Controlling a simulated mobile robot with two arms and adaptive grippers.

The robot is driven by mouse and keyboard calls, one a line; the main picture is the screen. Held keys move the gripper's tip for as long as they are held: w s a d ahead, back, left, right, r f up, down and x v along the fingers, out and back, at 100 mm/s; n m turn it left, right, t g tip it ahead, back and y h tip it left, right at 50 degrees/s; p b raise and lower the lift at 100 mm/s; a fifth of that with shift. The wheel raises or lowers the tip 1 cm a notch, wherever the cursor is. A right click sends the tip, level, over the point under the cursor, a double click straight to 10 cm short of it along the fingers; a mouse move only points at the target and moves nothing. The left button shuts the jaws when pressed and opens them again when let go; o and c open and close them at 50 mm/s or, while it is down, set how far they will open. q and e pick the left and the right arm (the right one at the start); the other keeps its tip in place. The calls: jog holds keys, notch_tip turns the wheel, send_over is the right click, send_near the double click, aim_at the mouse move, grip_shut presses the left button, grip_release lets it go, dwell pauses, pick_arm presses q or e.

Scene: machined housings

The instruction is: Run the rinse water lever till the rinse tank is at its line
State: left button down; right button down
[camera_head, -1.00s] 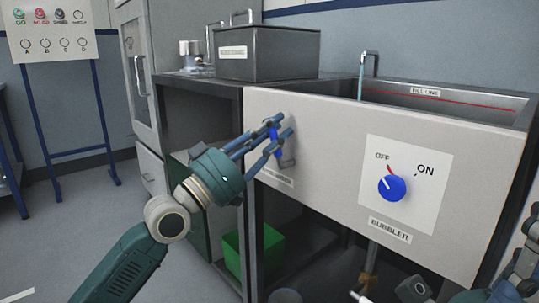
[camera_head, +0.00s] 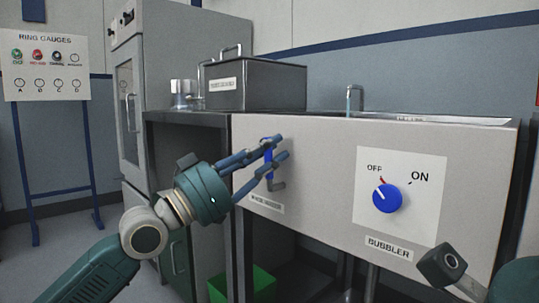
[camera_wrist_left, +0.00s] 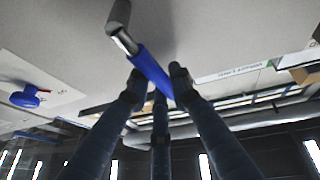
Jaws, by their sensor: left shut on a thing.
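The blue rinse water lever (camera_head: 269,163) is on the pale front panel, with its grey end low and to the right. My left gripper (camera_head: 281,149) is shut on it. In the left wrist view the blue lever (camera_wrist_left: 152,72) runs between the fingers (camera_wrist_left: 155,84). A bluish stream (camera_head: 348,101) shows at the tap (camera_head: 356,95) behind the panel. The rinse tank (camera_head: 452,120) shows only as a thin strip of rim; its water level and most of its fill line are hidden. Part of my right gripper (camera_head: 441,266) is at lower right, its jaws unclear.
A blue bubbler knob (camera_head: 388,198) sits on a white plate to the right of the lever, its pointer towards OFF. A dark lidded box (camera_head: 255,84) stands on the counter. A green bin (camera_head: 243,287) is below. A gauge board (camera_head: 47,65) stands at left.

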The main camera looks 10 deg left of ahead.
pick_arm(q)
jog(key=shift+d+f, duration=0.1)
jog(key=shift+f, duration=0.05)
jog(key=c, duration=1.5)
grip_release()
jog(key=v, duration=1.2)
